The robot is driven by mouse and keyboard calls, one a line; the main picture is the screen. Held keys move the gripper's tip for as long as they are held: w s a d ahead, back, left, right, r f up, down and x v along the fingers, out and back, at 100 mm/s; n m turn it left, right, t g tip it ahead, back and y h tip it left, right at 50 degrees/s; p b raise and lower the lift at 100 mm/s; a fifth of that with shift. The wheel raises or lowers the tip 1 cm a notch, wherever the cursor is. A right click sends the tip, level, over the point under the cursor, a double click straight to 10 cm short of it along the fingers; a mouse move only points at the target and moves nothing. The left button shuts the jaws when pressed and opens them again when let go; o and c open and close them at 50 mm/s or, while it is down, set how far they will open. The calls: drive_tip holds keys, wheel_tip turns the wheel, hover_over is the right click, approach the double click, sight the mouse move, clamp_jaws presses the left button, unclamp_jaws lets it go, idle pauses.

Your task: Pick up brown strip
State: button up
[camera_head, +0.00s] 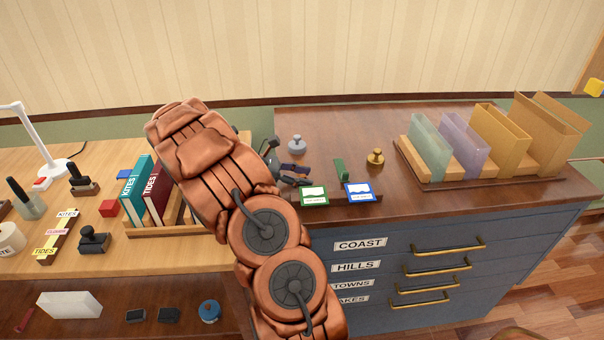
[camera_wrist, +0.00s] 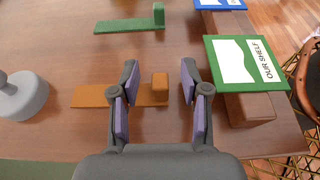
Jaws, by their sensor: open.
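The brown strip (camera_wrist: 90,96) lies flat on the dark wooden cabinet top in the wrist view. A short upright block (camera_wrist: 160,86) stands at its right end. My gripper (camera_wrist: 160,72) is open, with a purple-padded finger on each side of that block. The left finger crosses over part of the strip; I cannot tell whether either finger touches it. In the head view my gripper (camera_head: 297,174) is over the cabinet's left part. I cannot make out the brown strip there.
A green strip (camera_wrist: 128,25) lies beyond. A green-framed card (camera_wrist: 245,63) on a wooden block stands close to the right finger, with a blue-framed card (camera_head: 360,192) beside it. A grey weight (camera_wrist: 20,97) stands left, and a brass weight (camera_head: 375,157) is farther right.

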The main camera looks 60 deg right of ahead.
clamp_jaws()
idle(0.3)
drive_tip(key=shift+r, duration=0.1)
drive_tip(key=shift+w+r, duration=0.1)
drive_tip(key=shift+r, duration=0.5)
wheel_tip(320, 180, up, 2)
drive_tip(key=shift+a+r+b, duration=0.1)
drive_tip(key=shift+a+b, duration=0.05)
drive_tip(key=shift+b, duration=0.4)
drive_tip(key=a+r+b, duration=0.1)
drive_tip(key=a+b, duration=0.1)
drive_tip(key=a, duration=1.3)
drive_tip(key=shift+a+r, duration=0.2)
drive_tip(key=shift+a, duration=0.15)
